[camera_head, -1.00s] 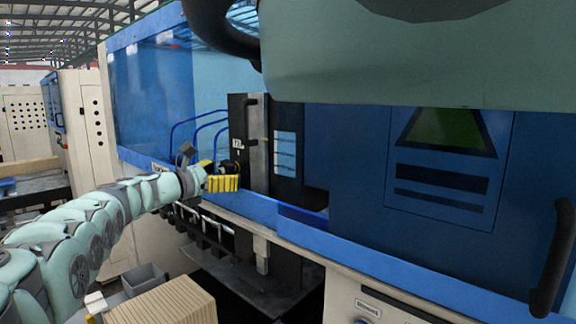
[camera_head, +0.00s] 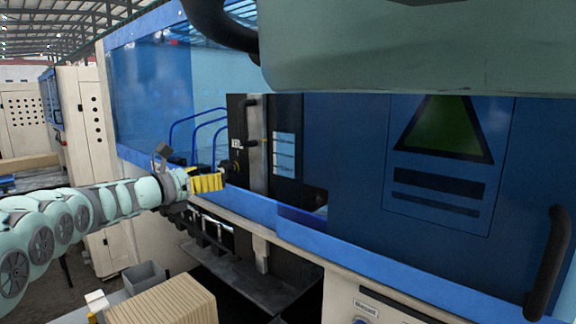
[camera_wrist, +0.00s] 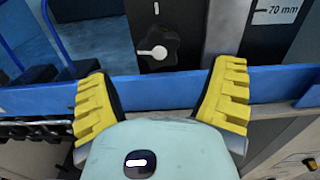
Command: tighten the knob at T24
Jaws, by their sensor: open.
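The knob (camera_wrist: 157,47) is a dark lobed knob with a white pointer, on a dark upright panel (camera_head: 237,128) of the machine. In the wrist view it sits ahead of my gripper, between and beyond the fingertips. In the head view the knob (camera_head: 227,168) is small, just right of my yellow fingers. My gripper (camera_wrist: 163,92) has its two yellow ribbed fingers spread wide and holds nothing. It also shows in the head view (camera_head: 210,182). The fingers look apart from the knob. I cannot read a T24 label clearly.
A blue rail (camera_wrist: 150,93) runs across below the knob. Blue curved hoses (camera_head: 195,130) are left of the panel. A blue door (camera_head: 345,150) with a black handle (camera_head: 551,262) stands right. A grey bin (camera_head: 145,277) and a stack of brown boards (camera_head: 165,302) are below.

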